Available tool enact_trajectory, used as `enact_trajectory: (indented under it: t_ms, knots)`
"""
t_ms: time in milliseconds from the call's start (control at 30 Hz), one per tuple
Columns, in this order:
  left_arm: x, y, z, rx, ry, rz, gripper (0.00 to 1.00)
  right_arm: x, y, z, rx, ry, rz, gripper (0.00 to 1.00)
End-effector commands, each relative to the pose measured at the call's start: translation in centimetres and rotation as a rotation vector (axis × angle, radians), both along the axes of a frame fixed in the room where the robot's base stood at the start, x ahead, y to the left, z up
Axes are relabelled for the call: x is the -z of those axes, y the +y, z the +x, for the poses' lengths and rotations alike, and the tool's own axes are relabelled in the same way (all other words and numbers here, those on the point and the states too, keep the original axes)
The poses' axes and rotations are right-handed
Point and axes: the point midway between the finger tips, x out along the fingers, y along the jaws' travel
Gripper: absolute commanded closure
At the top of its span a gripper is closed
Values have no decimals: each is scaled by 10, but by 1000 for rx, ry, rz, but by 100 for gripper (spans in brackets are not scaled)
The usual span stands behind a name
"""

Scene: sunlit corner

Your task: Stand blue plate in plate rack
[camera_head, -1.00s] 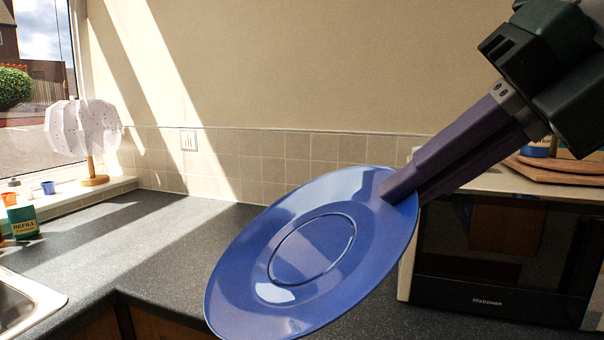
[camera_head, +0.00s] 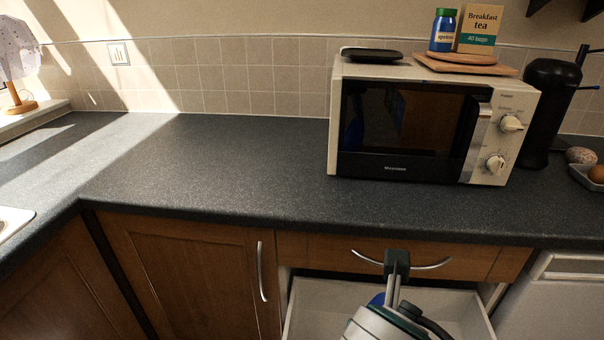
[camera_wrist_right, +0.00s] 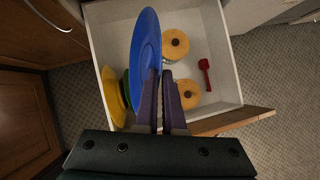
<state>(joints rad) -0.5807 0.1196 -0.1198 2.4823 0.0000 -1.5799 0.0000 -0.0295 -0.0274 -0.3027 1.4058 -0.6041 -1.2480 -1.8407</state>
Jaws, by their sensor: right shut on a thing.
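My right gripper (camera_wrist_right: 161,78), with purple fingers, is shut on the blue plate (camera_wrist_right: 146,45). In the right wrist view the plate is seen nearly edge-on, above an open white drawer (camera_wrist_right: 212,45). A yellow plate (camera_wrist_right: 111,97) and a green plate (camera_wrist_right: 126,84) stand on edge at the drawer's left side, left of the blue plate. I cannot make out a plate rack; the blue plate and my gripper hide part of that side. In the head view my right arm reaches down over the drawer (camera_head: 455,303), and its fingertips are hidden. My left gripper is not in view.
Two round orange-topped things (camera_wrist_right: 175,43) and a red scoop-like utensil (camera_wrist_right: 205,72) lie in the drawer, right of my fingers. The worktop (camera_head: 220,170) overhangs above the drawer. A microwave (camera_head: 400,120) stands on it; the worktop left of it is clear.

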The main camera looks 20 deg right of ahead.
Motion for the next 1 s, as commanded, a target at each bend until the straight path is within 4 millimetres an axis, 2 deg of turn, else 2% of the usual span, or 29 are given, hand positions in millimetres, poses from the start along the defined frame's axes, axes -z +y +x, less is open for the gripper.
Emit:
enact_trajectory:
  t_ms: [33, 100, 200, 300, 433, 767, 1000]
  knots:
    - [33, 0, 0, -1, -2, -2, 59, 44, 10, -9, -45, 38, -33, 100]
    - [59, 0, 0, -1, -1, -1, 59, 74, 17, -15, -101, 69, -76, 100]
    - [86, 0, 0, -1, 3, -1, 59, 101, 23, -19, -155, 98, -117, 100]
    - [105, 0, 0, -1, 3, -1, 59, 119, 28, -21, -195, 116, -144, 100]
    - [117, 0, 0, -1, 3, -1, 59, 131, 31, -23, -224, 129, -166, 100]
    - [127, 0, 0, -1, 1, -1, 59, 139, 32, -23, -237, 134, -177, 100]
    - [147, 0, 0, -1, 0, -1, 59, 156, 32, -23, -237, 134, -176, 100]
